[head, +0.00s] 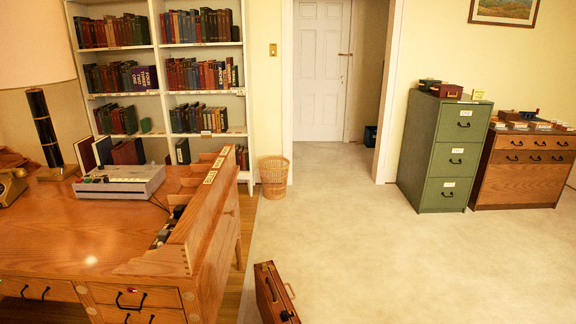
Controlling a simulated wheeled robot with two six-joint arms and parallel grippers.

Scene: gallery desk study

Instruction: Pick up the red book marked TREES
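I cannot make out a book marked TREES; most spine lettering is too small to read. Dark red books (127,153) stand beside a dark blue book (84,155) and a pale one at the back of the wooden desk (60,235). More red and brown books (205,74) stand among blue and green ones on the white bookshelf (158,80) behind the desk. Neither of my grippers is in view.
A grey machine (122,182), a lamp (43,125) and a phone (12,187) are on the desk. A wicker basket (273,176), a brown case (275,295), a green cabinet (445,155) and a wooden chest (520,170) stand on the floor. The middle carpet (360,240) is clear.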

